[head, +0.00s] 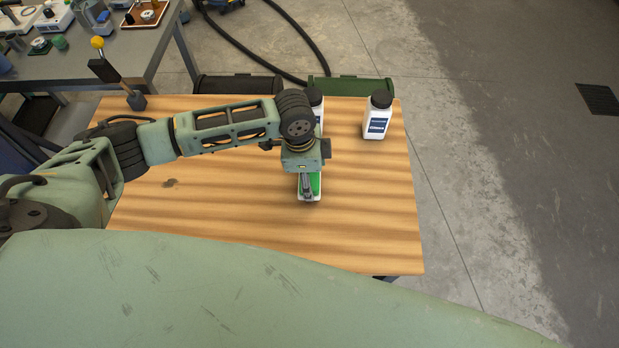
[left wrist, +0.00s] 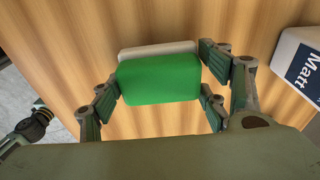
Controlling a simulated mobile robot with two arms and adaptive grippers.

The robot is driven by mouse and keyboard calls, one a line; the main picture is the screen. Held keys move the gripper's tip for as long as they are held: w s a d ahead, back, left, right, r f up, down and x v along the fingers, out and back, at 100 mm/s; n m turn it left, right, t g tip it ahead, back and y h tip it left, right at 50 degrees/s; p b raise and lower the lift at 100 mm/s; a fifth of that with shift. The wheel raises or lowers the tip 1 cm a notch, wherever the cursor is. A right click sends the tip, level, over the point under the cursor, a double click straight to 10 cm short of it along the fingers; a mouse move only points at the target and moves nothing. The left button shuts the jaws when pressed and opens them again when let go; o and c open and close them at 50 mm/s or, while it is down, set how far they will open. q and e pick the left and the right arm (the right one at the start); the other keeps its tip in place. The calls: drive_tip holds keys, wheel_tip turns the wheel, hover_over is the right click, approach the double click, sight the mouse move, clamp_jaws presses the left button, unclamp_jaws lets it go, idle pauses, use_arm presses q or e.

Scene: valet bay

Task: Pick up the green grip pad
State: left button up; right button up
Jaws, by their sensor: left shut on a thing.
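The green grip pad (head: 316,183) is near the middle of the wooden table, partly hidden by my left gripper (head: 308,186) in the head view. In the left wrist view the pad (left wrist: 158,80) is a rounded green block between the two fingers. The left gripper is shut on it. A white tray-like piece (head: 309,200) shows just under the pad, and its pale edge (left wrist: 157,51) shows behind the pad in the left wrist view. I cannot tell whether the pad touches it. My right gripper is not in view.
A white bottle with a dark cap (head: 377,118) stands at the table's back right. A second bottle (head: 317,103) is partly hidden behind my left arm. Black and green bins (head: 350,89) stand beyond the back edge. The table's (head: 365,215) front right is clear.

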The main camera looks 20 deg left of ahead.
sight(311, 175)
use_arm(q)
wheel_tip(311, 175, up, 3)
drive_tip(key=shift+w+r, duration=0.1)
drive_tip(key=s+d+r+b, duration=0.1)
drive_tip(key=s+d+r, duration=0.4)
drive_tip(key=d, duration=0.5)
drive_tip(key=shift+s+d+r+b, duration=0.25)
drive_tip(key=shift+r+b, duration=0.1)
drive_tip(key=shift+r, duration=0.45)
drive_tip(key=o, duration=0.6)
drive_tip(key=c, duration=0.5)
drive_tip(key=shift+o, duration=0.2)
drive_tip(key=shift+w, duration=0.1)
